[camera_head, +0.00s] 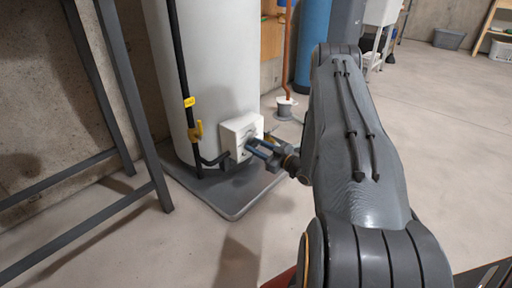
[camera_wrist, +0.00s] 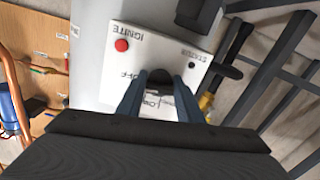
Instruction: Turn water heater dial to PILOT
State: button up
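The water heater (camera_head: 205,60) is a tall white tank on the left in the head view. Its white control box (camera_head: 241,132) is low on the tank's front; the box also shows in the wrist view (camera_wrist: 118,70), turned, with a red button by IGNITE and partly covered lettering including OFF. The dark dial (camera_wrist: 159,76) is between the tips of my gripper (camera_wrist: 161,86). The fingers are apart, one on each side of the dial; I cannot tell whether they press on it. The dial's pointer and a PILOT mark cannot be made out. In the head view my gripper (camera_head: 259,148) reaches the box's front.
The tank stands on a grey pad (camera_head: 245,198). A dark metal frame (camera_head: 120,90) is at the left. Open concrete floor (camera_head: 450,130) lies to the right.

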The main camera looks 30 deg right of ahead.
jog(key=shift+p, duration=0.3)
jog(key=shift+c, duration=0.4)
jog(key=n+p, duration=0.3)
jog(key=shift+r+n, duration=0.15)
jog(key=shift+n, duration=0.25)
jog(key=shift+d+n+p, duration=0.15)
jog(key=shift+n+p, duration=1.45)
jog(key=shift+n, duration=0.4)
jog(key=o, duration=1)
